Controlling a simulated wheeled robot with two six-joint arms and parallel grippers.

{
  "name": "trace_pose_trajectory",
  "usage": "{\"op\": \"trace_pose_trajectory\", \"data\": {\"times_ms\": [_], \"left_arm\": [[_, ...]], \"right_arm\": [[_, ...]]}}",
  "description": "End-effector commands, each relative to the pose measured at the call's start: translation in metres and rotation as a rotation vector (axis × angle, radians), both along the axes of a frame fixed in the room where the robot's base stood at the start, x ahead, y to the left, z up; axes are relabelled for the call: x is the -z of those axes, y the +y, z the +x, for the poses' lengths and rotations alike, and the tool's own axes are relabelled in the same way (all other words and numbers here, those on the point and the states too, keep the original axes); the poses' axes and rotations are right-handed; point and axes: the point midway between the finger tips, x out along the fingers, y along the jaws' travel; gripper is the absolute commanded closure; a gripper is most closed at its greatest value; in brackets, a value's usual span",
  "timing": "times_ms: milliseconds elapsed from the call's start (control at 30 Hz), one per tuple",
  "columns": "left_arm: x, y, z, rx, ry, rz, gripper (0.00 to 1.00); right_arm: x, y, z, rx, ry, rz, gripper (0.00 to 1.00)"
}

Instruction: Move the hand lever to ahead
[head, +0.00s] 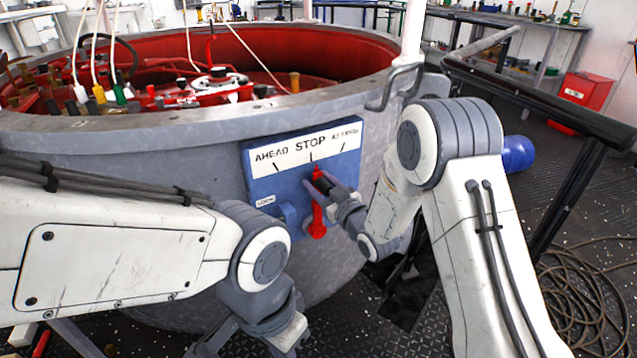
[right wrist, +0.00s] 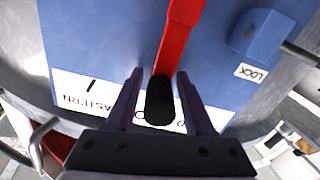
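The hand lever is a red bar (head: 317,218) with a black grip (right wrist: 160,100), on a blue panel (head: 262,185). The panel's white plate (head: 290,150) reads AHEAD at left, STOP in the middle and ASTERN at right. The lever stands about upright, its top toward the STOP mark. My right gripper (head: 326,184) is at the grip. In the right wrist view, upside down to the panel, its two fingers (right wrist: 158,100) stand either side of the black grip, with gaps showing. My left gripper (head: 235,342) hangs low at the bottom edge, partly cut off and away from the panel.
A blue block (head: 290,216) beside a LOCK label (head: 265,201) sits left of the lever. The panel is on a big grey round housing (head: 190,150), red inside. A dark railing (head: 540,100) runs at right. Coiled hose (head: 590,300) lies on the deck.

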Motion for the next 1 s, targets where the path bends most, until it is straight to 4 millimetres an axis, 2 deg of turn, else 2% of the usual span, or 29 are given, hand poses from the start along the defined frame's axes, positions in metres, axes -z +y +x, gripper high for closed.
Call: {"op": "trace_pose_trajectory", "data": {"times_ms": [33, 100, 133, 1000], "left_arm": [[0.0000, 0.0000, 0.0000, 0.000, 0.000, 0.000, 1.00], [0.0000, 0.0000, 0.0000, 0.000, 0.000, 0.000, 1.00], [0.0000, 0.0000, 0.0000, 0.000, 0.000, 0.000, 1.00], [0.0000, 0.0000, 0.0000, 0.000, 0.000, 0.000, 1.00]], "right_arm": [[0.0000, -0.0002, -0.0001, 0.000, 0.000, 0.000, 0.71], [0.0000, -0.0002, -0.0001, 0.000, 0.000, 0.000, 0.98], [0.0000, -0.0002, -0.0002, 0.000, 0.000, 0.000, 1.00], [0.0002, -0.0009, -0.0005, 0.001, 0.000, -0.002, 1.00]]}}
